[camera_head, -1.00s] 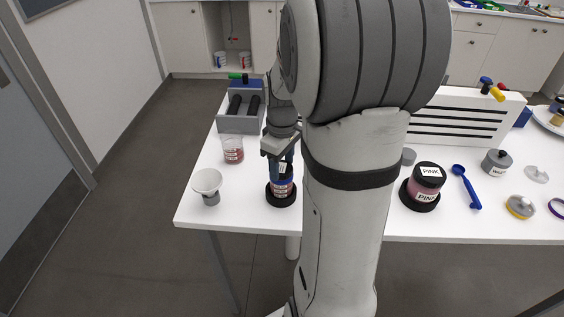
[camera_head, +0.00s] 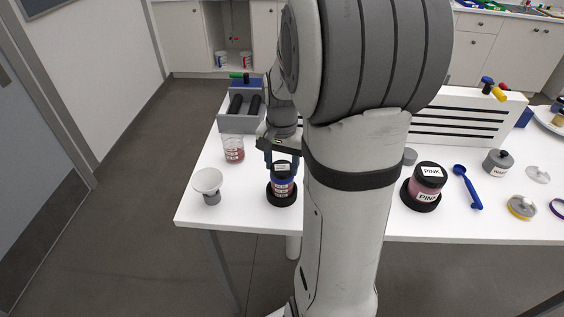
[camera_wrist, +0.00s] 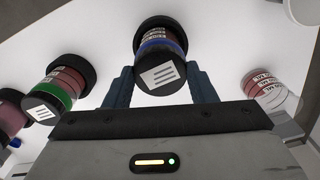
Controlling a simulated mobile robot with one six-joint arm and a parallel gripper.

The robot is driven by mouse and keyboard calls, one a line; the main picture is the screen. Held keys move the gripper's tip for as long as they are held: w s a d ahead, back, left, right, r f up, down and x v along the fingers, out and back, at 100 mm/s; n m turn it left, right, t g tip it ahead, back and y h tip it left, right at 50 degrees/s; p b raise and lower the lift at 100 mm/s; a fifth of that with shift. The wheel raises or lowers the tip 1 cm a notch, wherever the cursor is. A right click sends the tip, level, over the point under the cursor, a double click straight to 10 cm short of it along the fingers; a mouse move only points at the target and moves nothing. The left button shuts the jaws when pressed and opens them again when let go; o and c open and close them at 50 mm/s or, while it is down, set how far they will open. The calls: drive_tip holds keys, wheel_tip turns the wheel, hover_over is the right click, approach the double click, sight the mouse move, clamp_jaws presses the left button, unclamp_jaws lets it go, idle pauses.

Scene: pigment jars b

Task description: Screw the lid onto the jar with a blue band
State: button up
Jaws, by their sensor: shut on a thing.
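The jar with a blue band (camera_head: 283,190) stands upright in a black round holder (camera_head: 281,201) near the front left of the table. It also shows in the wrist view (camera_wrist: 158,42). A black lid (camera_head: 281,168) with a white label sits on top of the jar; it faces the wrist camera (camera_wrist: 161,75). I cannot tell how tightly it is seated. My gripper (camera_head: 283,158) is over the jar, with its fingers on either side of the lid, shut on it. In the wrist view the fingers (camera_wrist: 161,88) flank the lid.
A white funnel (camera_head: 208,182) and a beaker with red contents (camera_head: 233,150) stand left of the jar. A green-banded jar (camera_wrist: 57,90) stands nearby. A pink jar (camera_head: 427,180), blue spoon (camera_head: 466,187) and grey rack (camera_head: 240,122) are also on the table.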

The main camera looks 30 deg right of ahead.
sight(281, 168)
drive_tip(key=shift+m, duration=1.2)
drive_tip(key=o, duration=1.4)
drive_tip(key=shift+c, duration=0.2)
wheel_tip(281, 168, up, 8)
drive_tip(key=shift+f, duration=0.1)
drive_tip(key=s+a+f+n+t, duration=0.1)
drive_tip(key=s+a+n+t, duration=0.2)
drive_tip(key=s+a+n, duration=0.9)
drive_tip(key=shift+s+a, duration=0.2)
drive_tip(key=shift+a, duration=0.2)
